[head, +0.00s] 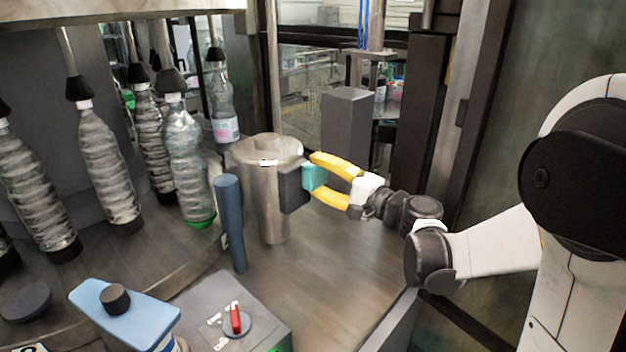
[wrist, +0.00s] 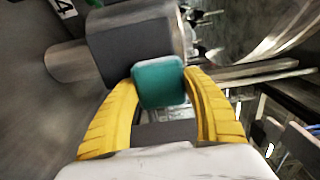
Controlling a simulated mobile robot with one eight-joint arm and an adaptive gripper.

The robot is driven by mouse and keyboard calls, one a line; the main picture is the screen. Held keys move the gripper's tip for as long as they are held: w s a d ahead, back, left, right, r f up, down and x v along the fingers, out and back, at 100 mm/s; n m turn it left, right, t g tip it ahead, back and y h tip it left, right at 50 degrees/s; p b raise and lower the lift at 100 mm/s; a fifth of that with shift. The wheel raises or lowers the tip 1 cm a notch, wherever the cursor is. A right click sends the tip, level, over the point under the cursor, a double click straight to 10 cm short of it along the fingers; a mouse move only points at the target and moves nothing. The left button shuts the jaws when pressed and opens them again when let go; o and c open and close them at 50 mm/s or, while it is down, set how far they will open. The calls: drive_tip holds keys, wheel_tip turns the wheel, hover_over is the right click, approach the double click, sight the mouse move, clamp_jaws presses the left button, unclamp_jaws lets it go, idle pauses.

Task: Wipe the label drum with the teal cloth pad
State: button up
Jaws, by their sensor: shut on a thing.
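The label drum (head: 268,190) is a metallic upright cylinder standing on the machine deck, left of my gripper. My gripper (head: 314,178) has yellow fingers and is shut on the teal cloth pad (head: 313,177). In the wrist view the teal pad (wrist: 160,83) sits between the two yellow fingertips (wrist: 161,88). A dark grey block (head: 292,187) lies between the pad and the drum in the head view; the same block (wrist: 130,45) is just beyond the pad in the wrist view. I cannot tell whether the pad touches the block.
A blue-grey post (head: 230,222) stands left of the drum. Several clear bottles (head: 183,150) hang in a row at the left. A control box (head: 230,318) with a red switch and a light blue plate (head: 128,312) are in front. The deck (head: 325,275) right of the drum is clear.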

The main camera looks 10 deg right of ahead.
drive_tip(key=shift+v, duration=2.9)
drive_tip(key=v, duration=0.3)
drive_tip(key=shift+s+f, duration=0.1)
